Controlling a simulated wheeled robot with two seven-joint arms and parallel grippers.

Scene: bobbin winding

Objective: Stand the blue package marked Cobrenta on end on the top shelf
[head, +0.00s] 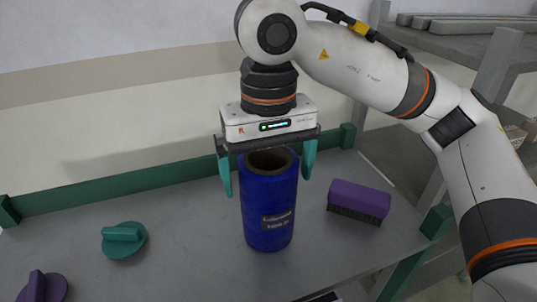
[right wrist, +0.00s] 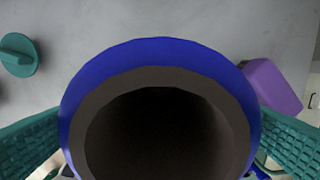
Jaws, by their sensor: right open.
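In the right wrist view the package's blue rim and dark core (right wrist: 160,120) fill the middle, between the two fingers. I cannot tell whether the fingers touch it. My left gripper is not in view.
A purple brush (head: 359,199) lies right of the package. A teal knob-like piece (head: 123,240) and a purple one (head: 43,288) lie to the left. A green rail (head: 110,185) edges the grey table (head: 185,235). A grey shelf (head: 470,45) with bars stands at the upper right.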

